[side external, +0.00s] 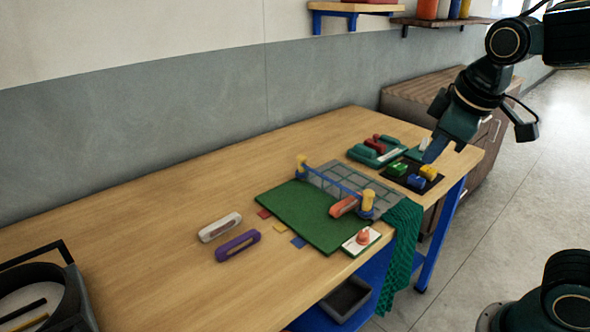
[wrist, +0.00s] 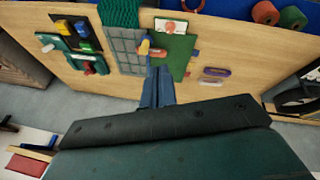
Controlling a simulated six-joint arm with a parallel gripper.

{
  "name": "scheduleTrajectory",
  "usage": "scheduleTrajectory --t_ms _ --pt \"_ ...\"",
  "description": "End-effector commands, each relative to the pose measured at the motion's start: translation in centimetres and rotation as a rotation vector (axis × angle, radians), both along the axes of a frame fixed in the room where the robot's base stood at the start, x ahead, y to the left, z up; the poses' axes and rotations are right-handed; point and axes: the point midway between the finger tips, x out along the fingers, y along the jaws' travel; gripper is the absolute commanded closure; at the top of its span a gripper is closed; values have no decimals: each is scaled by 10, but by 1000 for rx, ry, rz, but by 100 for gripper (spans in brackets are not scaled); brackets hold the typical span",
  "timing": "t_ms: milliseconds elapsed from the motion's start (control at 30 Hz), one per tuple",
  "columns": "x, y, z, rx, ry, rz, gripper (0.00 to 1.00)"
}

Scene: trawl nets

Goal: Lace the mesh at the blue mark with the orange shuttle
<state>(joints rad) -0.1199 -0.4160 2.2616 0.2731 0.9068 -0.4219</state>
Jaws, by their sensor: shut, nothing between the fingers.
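The orange shuttle (side external: 343,207) lies at the near end of the blue bar, beside a yellow knob (side external: 367,201). The grey mesh (side external: 335,178) lies flat along the far right side of the green mat (side external: 305,215); it also shows in the wrist view (wrist: 125,50). A blue square mark (side external: 298,242) is on the table at the mat's near left edge, in line with a yellow and a red one. My gripper (side external: 431,158) is shut and empty, raised near the black tray of blocks. In the wrist view its fingers (wrist: 158,70) point toward the mat.
A white shuttle (side external: 219,227) and a purple shuttle (side external: 238,245) lie left of the mat. A black tray (side external: 401,180) holds coloured blocks, with a green holder (side external: 365,157) behind it. Green netting (side external: 402,240) hangs over the front edge. The table's left is mostly clear.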

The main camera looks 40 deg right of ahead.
Motion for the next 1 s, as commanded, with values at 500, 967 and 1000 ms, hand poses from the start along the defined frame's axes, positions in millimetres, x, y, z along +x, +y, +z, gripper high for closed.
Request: scheduleTrajectory --t_ms 500,967,1000 --pt "100 10 -13 -274 200 296 100" --pt "171 43 -57 -494 417 568 100" --pt "176 48 -62 -512 437 592 100"
